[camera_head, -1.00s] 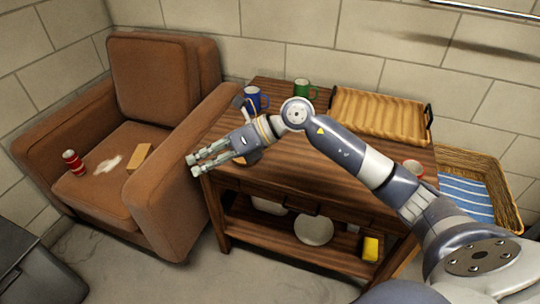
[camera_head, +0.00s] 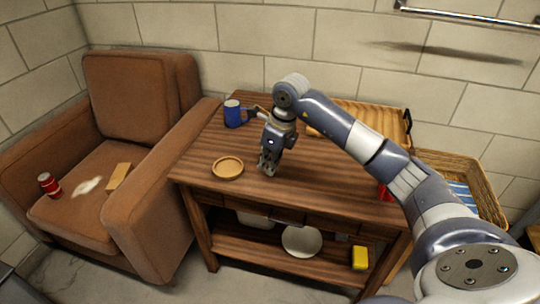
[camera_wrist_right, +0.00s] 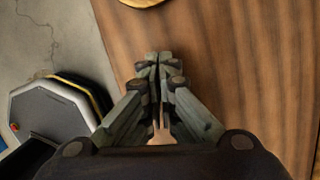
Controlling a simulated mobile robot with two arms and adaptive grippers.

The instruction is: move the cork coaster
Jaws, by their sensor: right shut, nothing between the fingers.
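The cork coaster (camera_head: 228,168) is a round, light-brown disc with a raised rim, lying flat near the front left corner of the wooden table (camera_head: 330,205). Part of a round tan edge, likely the coaster (camera_wrist_right: 141,2), shows at the top of the right wrist view. My right gripper (camera_head: 267,168) points down over the table, just right of the coaster and apart from it. Its fingers are together and empty, as the right wrist view (camera_wrist_right: 152,60) also shows. My left gripper is not in view.
A blue mug (camera_head: 236,116) stands behind the coaster. A red item (camera_head: 385,192) is mostly hidden by my arm. The armchair (camera_head: 130,190) adjoins the table's left side. The tabletop's front middle is clear.

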